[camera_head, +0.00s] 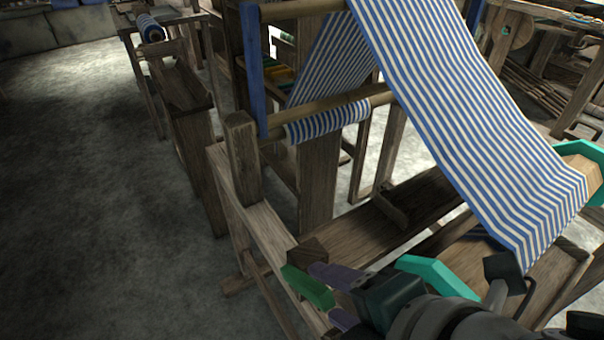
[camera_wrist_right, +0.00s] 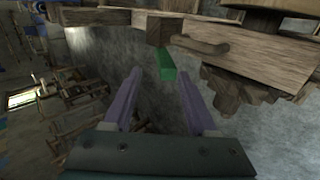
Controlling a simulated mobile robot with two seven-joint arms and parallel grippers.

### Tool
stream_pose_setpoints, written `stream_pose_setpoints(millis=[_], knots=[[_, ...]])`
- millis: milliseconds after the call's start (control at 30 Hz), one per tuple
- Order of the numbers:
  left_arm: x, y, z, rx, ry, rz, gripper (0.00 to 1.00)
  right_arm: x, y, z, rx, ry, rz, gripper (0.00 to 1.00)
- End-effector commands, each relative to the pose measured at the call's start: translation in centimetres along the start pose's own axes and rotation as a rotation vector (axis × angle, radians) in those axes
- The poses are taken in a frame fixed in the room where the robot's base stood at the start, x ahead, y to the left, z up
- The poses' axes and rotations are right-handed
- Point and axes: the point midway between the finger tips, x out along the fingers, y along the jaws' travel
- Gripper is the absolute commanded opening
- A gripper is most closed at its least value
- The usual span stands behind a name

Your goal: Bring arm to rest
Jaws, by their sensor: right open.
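My right gripper (camera_head: 323,291) is at the bottom centre of the head view, beside the front left of the wooden handloom (camera_head: 262,225). Its two purple fingers are apart with nothing between them; they also show in the right wrist view (camera_wrist_right: 160,76). In the right wrist view the green block (camera_wrist_right: 165,64) is ahead of the open fingers, not held. My left gripper is not in view.
Blue-and-white striped cloth (camera_head: 470,115) slopes across the loom to the right. Teal curved parts (camera_head: 440,275) sit near my right wrist. The floor (camera_head: 80,200) at left is clear.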

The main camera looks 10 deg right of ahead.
Motion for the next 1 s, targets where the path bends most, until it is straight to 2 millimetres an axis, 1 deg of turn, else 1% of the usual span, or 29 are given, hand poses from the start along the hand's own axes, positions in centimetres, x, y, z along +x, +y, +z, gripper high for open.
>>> stream_pose_setpoints(millis=[33,133,667,767,867,900,1000], knots=[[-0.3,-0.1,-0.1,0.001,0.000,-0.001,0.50,-0.7,0.1,0.0,0.001,0.002,-0.001,0.57],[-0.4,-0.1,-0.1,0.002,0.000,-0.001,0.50,-1.3,0.0,0.0,0.000,0.000,0.000,0.57],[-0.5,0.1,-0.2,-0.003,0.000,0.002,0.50,-1.6,0.2,-0.1,0.020,0.000,-0.001,0.57],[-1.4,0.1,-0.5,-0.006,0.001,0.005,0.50,-2.9,1.5,-0.4,0.160,-0.012,-0.012,0.57],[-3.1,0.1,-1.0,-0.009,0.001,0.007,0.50,-5.5,3.3,-0.3,0.458,-0.051,-0.051,0.57],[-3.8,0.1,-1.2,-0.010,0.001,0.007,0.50,-6.7,3.7,0.2,0.599,-0.078,-0.074,0.57],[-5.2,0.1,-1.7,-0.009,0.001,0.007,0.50,-9.8,3.8,1.7,0.937,-0.157,-0.138,0.57]])
